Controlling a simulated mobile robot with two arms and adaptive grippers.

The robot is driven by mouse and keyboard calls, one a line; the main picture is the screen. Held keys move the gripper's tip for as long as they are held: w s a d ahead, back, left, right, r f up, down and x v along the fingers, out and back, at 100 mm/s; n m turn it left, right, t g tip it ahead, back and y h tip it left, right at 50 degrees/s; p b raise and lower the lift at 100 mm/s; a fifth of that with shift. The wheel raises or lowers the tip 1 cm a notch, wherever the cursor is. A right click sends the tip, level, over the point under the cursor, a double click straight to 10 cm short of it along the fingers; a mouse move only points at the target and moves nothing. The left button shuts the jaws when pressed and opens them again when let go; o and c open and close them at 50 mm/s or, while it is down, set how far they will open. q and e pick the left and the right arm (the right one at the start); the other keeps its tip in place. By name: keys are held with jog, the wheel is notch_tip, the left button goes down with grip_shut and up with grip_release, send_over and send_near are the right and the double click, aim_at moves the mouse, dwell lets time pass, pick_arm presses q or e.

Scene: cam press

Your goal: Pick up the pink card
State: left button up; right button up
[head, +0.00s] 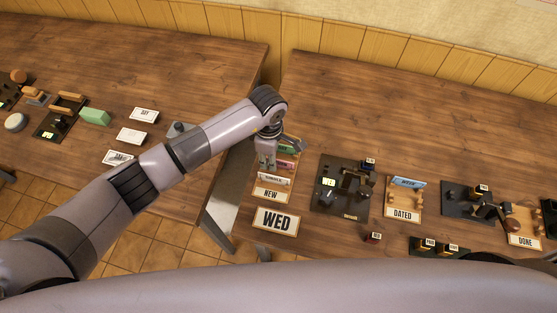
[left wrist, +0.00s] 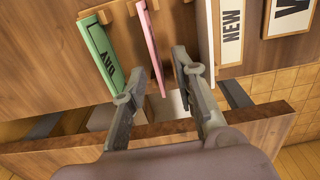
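The pink card (left wrist: 151,45) stands on edge in the wooden rack labelled NEW, between a green card (left wrist: 104,55) and a white card (left wrist: 203,40). In the head view the pink card (head: 284,164) shows only in part beside my gripper. My left gripper (left wrist: 156,73) is open, with its fingertips apart on either side of the pink card's near end. In the head view my left gripper (head: 268,155) is over the left side of the NEW rack (head: 272,195). I cannot tell whether the fingers touch any card. My right gripper is not in view.
A WED sign (head: 277,221) stands in front of the rack. A dark press (head: 343,187) is to its right, then the DATED rack (head: 403,214) with a blue card. A gap separates this table from the left table, which holds a green block (head: 95,116).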

pick_arm(q)
jog(key=shift+c, duration=0.3)
grip_shut()
